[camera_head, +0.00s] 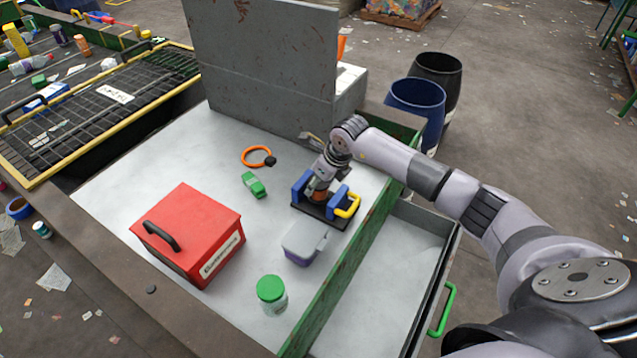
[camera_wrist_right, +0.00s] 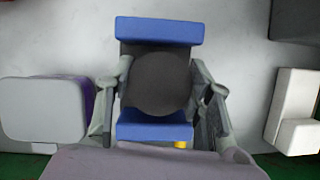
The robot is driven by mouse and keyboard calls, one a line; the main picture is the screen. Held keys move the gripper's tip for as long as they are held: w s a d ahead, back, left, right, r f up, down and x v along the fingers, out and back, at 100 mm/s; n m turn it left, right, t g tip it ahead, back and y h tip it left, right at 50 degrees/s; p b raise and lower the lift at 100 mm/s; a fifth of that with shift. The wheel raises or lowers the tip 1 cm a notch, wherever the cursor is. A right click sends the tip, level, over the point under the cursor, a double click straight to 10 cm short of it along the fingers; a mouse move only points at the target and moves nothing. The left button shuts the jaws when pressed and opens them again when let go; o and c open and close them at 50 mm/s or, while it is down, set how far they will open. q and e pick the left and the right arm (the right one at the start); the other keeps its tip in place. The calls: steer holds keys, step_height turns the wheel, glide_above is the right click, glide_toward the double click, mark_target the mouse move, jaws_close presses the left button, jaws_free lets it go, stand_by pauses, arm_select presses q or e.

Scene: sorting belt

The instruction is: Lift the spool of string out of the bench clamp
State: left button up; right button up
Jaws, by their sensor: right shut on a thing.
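The bench clamp (camera_head: 302,188) has two blue jaws, a dark base and a yellow handle (camera_head: 347,206), and stands on the pale worktop near its right edge. The spool of string (camera_head: 320,196) is a small brownish piece between the jaws, mostly hidden by my right gripper (camera_head: 321,181). In the right wrist view, the spool (camera_wrist_right: 162,82) shows as a dark round disc between the far and near blue jaws (camera_wrist_right: 160,30). My right gripper (camera_wrist_right: 163,98) is shut on the spool, one finger on each side. My left gripper is not in view.
A grey lidded tub (camera_head: 303,243) stands just in front of the clamp. A green-lidded jar (camera_head: 271,294), red box (camera_head: 191,232), green object (camera_head: 254,185) and orange ring (camera_head: 258,156) are also on the worktop. A grey panel (camera_head: 262,50) rises behind. An open drawer (camera_head: 385,290) lies right.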

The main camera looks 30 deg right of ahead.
steer(key=shift+r+p, duration=2.1)
steer(key=shift+r, duration=1.55)
